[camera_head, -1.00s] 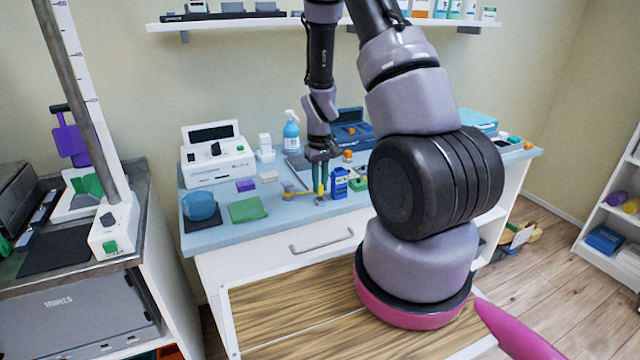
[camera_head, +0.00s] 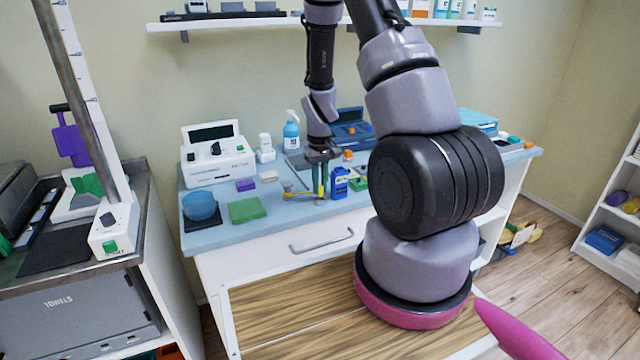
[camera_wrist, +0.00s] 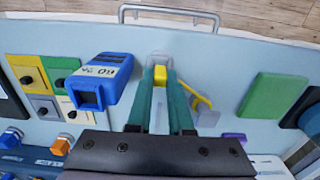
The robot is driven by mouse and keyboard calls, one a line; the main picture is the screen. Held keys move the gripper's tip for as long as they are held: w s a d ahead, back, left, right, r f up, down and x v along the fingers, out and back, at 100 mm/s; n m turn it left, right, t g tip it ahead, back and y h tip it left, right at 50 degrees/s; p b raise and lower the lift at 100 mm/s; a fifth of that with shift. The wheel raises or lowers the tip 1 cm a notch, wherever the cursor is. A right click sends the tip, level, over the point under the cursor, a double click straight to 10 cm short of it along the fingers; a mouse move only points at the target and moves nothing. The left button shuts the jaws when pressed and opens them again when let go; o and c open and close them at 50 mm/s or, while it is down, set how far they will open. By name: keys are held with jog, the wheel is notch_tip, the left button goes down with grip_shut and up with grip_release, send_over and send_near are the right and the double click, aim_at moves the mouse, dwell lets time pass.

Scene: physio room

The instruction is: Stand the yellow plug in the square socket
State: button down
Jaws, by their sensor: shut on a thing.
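My gripper (camera_wrist: 160,78) is shut on the yellow plug (camera_wrist: 161,74), which shows as a yellow piece between the two teal fingertips. In the head view my gripper (camera_head: 320,195) points down, low over the front of the blue table. A small grey piece (camera_wrist: 158,58) lies just beyond the fingertips; it also shows in the head view (camera_head: 320,202). I cannot tell whether it is the square socket or whether the plug touches it. The fingers hide most of the plug.
A blue box (camera_wrist: 118,75) with a dark square opening stands close left of the fingers in the wrist view. Coloured tiles (camera_wrist: 28,70) with dark round centres lie further left. A yellow-armed tool (camera_wrist: 201,103) is close right. A green pad (camera_wrist: 270,95) lies farther right.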

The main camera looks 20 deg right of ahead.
jog(key=shift+f, duration=0.95)
dwell(0.3)
dwell(0.3)
jog(key=shift+c, duration=1.3)
grip_release()
jog(key=shift+r, duration=0.1)
jog(key=shift+r, duration=3.4)
